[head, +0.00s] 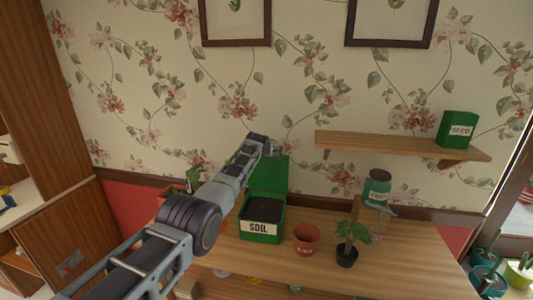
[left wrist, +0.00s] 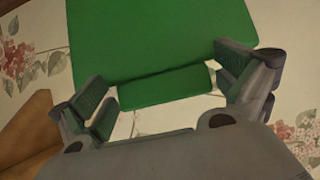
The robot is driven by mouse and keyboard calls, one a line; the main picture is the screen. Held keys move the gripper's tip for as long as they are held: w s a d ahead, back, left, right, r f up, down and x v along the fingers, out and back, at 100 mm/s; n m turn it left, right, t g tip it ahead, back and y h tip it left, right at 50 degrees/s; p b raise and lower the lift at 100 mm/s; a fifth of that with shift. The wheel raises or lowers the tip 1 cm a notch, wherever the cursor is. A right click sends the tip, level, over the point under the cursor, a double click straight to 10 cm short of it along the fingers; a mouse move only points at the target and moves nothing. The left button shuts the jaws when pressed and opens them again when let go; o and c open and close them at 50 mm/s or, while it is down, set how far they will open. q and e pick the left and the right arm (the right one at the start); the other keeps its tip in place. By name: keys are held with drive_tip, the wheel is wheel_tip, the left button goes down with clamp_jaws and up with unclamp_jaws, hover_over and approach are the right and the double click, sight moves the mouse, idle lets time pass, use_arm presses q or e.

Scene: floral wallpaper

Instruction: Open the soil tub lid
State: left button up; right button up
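The green soil tub (head: 262,229) stands on the wooden table with a white SOIL label on its front. Its lid (head: 268,174) is raised, standing up at the back, and dark soil shows inside. My left arm reaches over from the left, and my left gripper (head: 276,149) is at the lid's upper edge. In the left wrist view the fingers of my left gripper (left wrist: 168,85) are spread apart, with the green lid (left wrist: 155,40) in front of them. I cannot tell whether a finger touches it. My right gripper is not in view.
A wall shelf (head: 400,145) holds a green SEED box (head: 457,129). Another plant (head: 193,178) is partly behind my arm.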

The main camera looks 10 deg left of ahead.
use_arm(q)
drive_tip(key=shift+s+r, duration=0.3)
drive_tip(key=shift+r, duration=0.15)
idle(0.3)
drive_tip(key=shift+s+r, duration=0.2)
drive_tip(key=shift+s, duration=0.05)
drive_tip(key=shift+s, duration=0.2)
drive_tip(key=v, duration=1)
idle(1.0)
idle(0.4)
